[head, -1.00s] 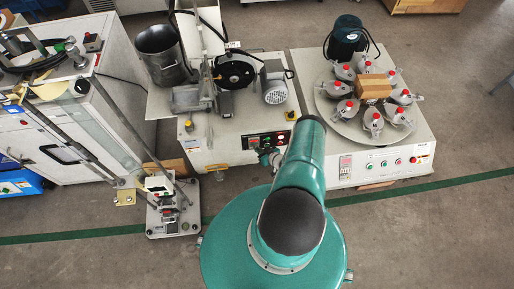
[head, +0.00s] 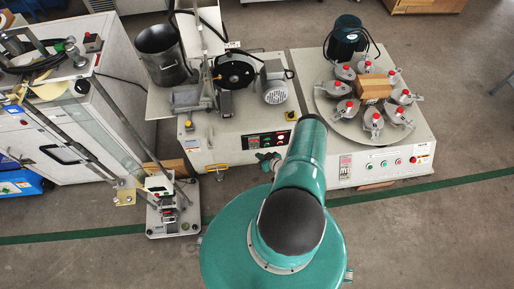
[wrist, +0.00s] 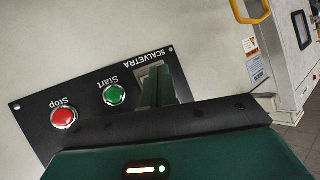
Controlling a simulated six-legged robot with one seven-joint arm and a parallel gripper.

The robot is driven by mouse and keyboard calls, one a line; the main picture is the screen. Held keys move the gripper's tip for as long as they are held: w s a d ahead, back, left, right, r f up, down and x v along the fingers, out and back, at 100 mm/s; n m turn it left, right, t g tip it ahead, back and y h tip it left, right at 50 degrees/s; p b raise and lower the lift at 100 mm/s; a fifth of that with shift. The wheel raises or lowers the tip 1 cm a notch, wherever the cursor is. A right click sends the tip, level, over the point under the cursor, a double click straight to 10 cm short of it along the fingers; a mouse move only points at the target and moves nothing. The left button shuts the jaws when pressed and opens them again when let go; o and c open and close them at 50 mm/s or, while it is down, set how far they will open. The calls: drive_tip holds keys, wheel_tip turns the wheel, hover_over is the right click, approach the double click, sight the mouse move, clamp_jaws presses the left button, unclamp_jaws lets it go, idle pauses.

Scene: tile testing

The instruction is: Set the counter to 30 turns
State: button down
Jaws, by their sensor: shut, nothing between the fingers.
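The black control panel (head: 267,140) is on the front of the middle machine in the head view, with a small lit red display (head: 254,141) at its left. The display is too small to read. In the wrist view the panel (wrist: 40,112) appears upside down, with a green Start button (wrist: 115,95) and a red Stop button (wrist: 64,118). My gripper (head: 266,160) is shut and empty, just in front of the panel and apart from it in the head view. In the wrist view its fingers (wrist: 160,85) cover most of a pale-framed window, so the counter's digits are hidden.
A turntable (head: 340,121) with several red-topped clamps stands on the right machine. A metal bucket (head: 164,58) and a motor (head: 275,85) are on the middle machine's left and top. A small test stand (head: 172,217) is on the floor at left. Floor at right is open.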

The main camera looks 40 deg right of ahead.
drive_tip(key=s+a, duration=0.2)
drive_tip(key=s, duration=0.1)
idle(2.6)
drive_tip(key=s+m+g+h, duration=0.1)
drive_tip(key=m, duration=1)
drive_tip(key=a+m+g+h, duration=0.1)
drive_tip(key=m, duration=1)
drive_tip(key=s+a+m+g+h, duration=0.1)
drive_tip(key=m, duration=1)
drive_tip(key=shift+s+a+r, duration=0.15)
drive_tip(key=shift+s+a, duration=0.1)
drive_tip(key=shift+s, duration=0.1)
drive_tip(key=w+d, duration=0.5)
drive_tip(key=w, duration=0.2)
drive_tip(key=shift+w, duration=0.15)
